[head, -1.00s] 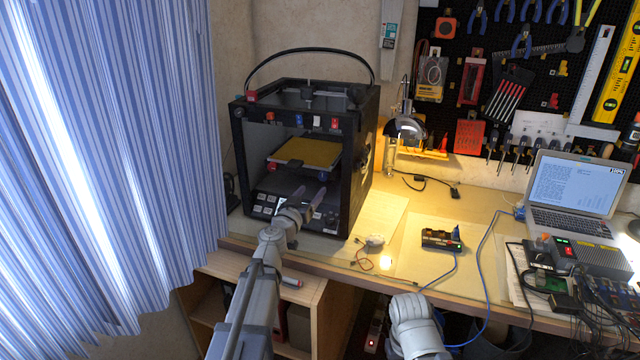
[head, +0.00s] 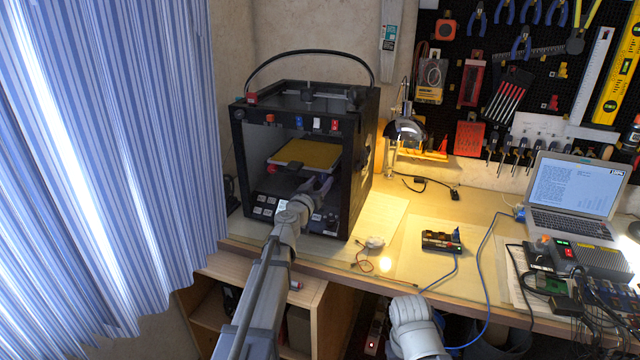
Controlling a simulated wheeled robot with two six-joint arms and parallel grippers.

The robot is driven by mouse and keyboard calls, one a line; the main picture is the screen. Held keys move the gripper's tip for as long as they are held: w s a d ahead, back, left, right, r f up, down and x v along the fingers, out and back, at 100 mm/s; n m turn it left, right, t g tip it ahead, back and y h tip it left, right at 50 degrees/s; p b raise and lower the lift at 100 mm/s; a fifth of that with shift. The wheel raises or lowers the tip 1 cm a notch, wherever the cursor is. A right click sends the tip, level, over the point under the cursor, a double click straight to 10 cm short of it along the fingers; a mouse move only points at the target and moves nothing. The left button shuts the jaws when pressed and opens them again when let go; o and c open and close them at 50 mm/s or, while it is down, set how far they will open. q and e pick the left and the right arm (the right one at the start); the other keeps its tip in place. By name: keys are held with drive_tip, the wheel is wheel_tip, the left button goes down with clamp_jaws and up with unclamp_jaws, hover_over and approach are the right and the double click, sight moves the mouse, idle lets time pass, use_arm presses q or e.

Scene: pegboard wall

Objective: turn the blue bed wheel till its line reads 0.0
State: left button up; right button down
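The black 3D printer (head: 358,165) stands at the left end of the bench, with its yellow bed plate (head: 308,153) inside the open front. A small red part shows under the bed's front left edge. I cannot make out the blue bed wheel or its line; the front right area under the bed is partly hidden by my gripper. My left gripper (head: 323,185) reaches into the printer's front opening, just below the bed's front right part. Its fingers are dark and small, so their gap and any contact cannot be told. My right gripper is not in view; only part of that arm shows.
Orange, blue, white and red pieces (head: 317,123) sit along the printer's top front bar. The printer's frame surrounds my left gripper. A lamp (head: 405,130), a black device (head: 441,240) and a laptop (head: 572,190) stand to the right. A striped curtain (head: 110,160) hangs left.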

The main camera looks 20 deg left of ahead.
use_arm(q)
clamp_jaws()
drive_tip(key=shift+n, duration=0.3)
drive_tip(key=n, duration=0.3)
drive_tip(key=shift+n, duration=0.3)
drive_tip(key=n, duration=0.4)
drive_tip(key=shift+n, duration=0.3)
drive_tip(key=n, duration=0.4)
drive_tip(key=shift+n, duration=0.3)
drive_tip(key=shift+n+y, duration=0.3)
drive_tip(key=shift+n, duration=2)
